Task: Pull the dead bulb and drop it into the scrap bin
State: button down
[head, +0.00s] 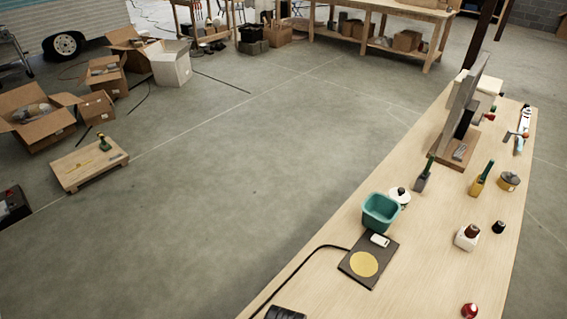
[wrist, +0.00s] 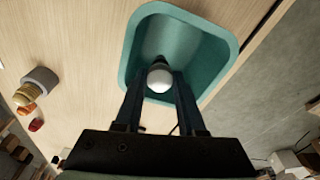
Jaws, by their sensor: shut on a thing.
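The scrap bin is a teal, open-topped, rounded box (head: 379,220) on the long wooden bench in the head view. In the wrist view the bin (wrist: 205,62) fills the upper middle. My gripper (wrist: 160,77) has its two dark fingers shut on the dead bulb (wrist: 159,79), a round white bulb. In that view the bulb and fingertips overlap the bin's near end; the height between bulb and bin floor is hard to judge. My gripper does not show clearly in the head view.
A dark plate with a yellow disc (head: 364,264) lies in front of the bin. A panel on a wooden base (head: 453,150) and several small items stand farther along.

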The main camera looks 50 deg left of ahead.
jog(key=shift+c, duration=2.1)
grip_release()
notch_tip(320, 180, up, 13)
jog(key=s+d+b, duration=0.1)
jog(key=shift+s+b, duration=0.35)
